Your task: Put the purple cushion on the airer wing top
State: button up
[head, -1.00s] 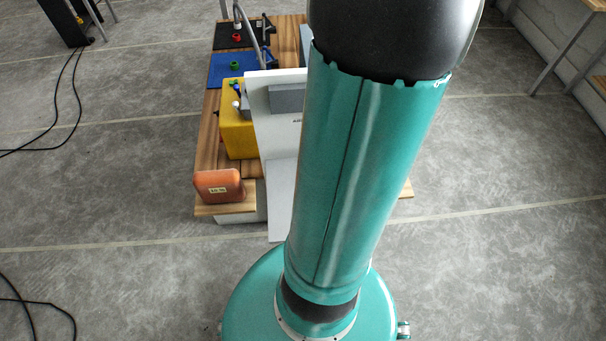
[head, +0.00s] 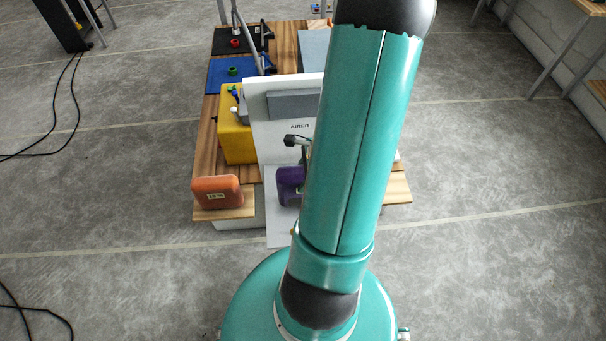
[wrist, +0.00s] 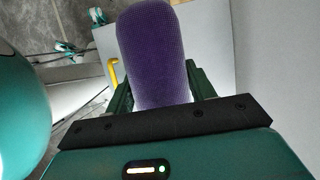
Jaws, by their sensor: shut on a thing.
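The purple cushion (head: 290,183) shows just left of my arm in the head view, in front of the white airer panel. In the wrist view the purple cushion (wrist: 153,55) stands between the dark green fingers of my gripper (wrist: 160,85), which is shut on it. In the head view my arm hides most of the gripper and the cushion's right side. The airer (head: 290,150) is a white upright panel marked AIRER with a grey rectangle near its top. A white flat board (head: 280,225) extends from its foot towards me. I cannot tell whether the cushion touches it.
An orange block (head: 217,190) with a label sits on a wooden ledge left of the airer. A yellow box (head: 236,135) stands behind it. Blue (head: 232,74) and black (head: 237,41) mats lie farther back on the wooden table (head: 207,140). Cables lie on the floor at left.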

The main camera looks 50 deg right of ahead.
jog(key=shift+f, duration=0.15)
jog(key=o, duration=1.5)
jog(key=shift+c, duration=0.2)
jog(key=v, duration=1.2)
jog(key=w+a+r+n+h, duration=0.2)
jog(key=w+a+r+n, duration=0.7)
jog(key=a+r+n, duration=0.4)
jog(key=s+a+r+n+t, duration=0.1)
jog(key=a+r+n, duration=0.3)
jog(key=a+n, duration=0.3)
jog(key=s+a+r+n+t, duration=0.1)
jog(key=a+r+n, duration=0.4)
jog(key=a, duration=0.5)
jog(key=n, duration=0.2)
jog(key=shift+a+r+n+h, duration=0.2)
jog(key=shift+a+n+h, duration=0.2)
